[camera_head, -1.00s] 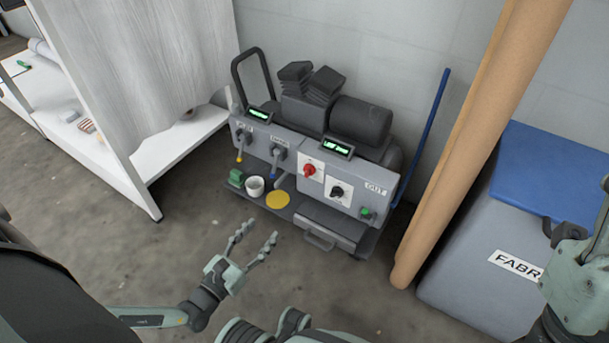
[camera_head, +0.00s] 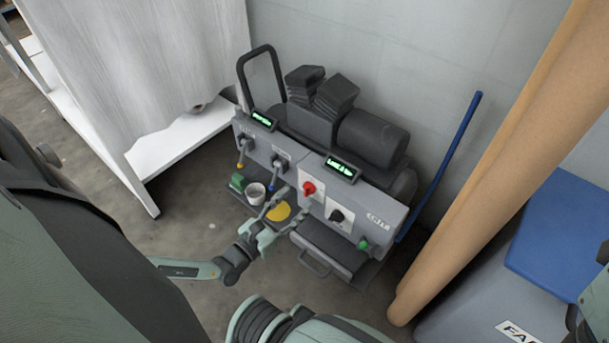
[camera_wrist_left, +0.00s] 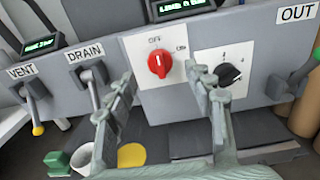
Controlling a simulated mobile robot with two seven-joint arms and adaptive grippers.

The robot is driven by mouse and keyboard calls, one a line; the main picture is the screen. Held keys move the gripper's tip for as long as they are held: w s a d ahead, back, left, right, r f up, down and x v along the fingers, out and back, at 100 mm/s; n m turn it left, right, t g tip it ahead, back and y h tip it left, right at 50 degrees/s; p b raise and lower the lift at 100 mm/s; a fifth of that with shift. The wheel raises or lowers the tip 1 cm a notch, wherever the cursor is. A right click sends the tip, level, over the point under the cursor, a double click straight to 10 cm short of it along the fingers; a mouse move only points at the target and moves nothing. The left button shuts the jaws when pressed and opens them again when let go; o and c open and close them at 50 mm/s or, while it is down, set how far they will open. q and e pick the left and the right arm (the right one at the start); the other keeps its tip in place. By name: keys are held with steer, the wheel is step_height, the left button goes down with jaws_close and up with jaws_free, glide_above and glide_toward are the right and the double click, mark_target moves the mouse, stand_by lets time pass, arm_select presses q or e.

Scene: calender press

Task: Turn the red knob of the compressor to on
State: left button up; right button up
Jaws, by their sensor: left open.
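The compressor (camera_head: 383,205) is a grey machine against the wall. Its red knob (camera_wrist_left: 159,64) sits on a white plate (camera_wrist_left: 141,43) with OFF above and ON to the upper right. The knob's pointer looks roughly upright, towards OFF. The red knob also shows in the head view (camera_head: 309,188). My left gripper (camera_head: 282,205) is open and empty in front of the panel. In the left wrist view its two fingers (camera_wrist_left: 164,98) stand to either side below the red knob, apart from it. My right gripper's fingers are not in view.
A black knob (camera_wrist_left: 230,75) is right of the red one. VENT (camera_wrist_left: 36,103) and DRAIN (camera_wrist_left: 91,78) levers are to the left. A cup (camera_head: 256,193), green block (camera_head: 238,182) and yellow disc (camera_head: 279,211) lie on the lower shelf. A tan pole (camera_head: 480,180) stands right.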

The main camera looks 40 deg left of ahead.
mark_target(305, 193)
arm_select(q)
steer(key=shift+w+d, duration=0.15)
steer(key=shift+w, duration=1.75)
steer(key=c, duration=1.2)
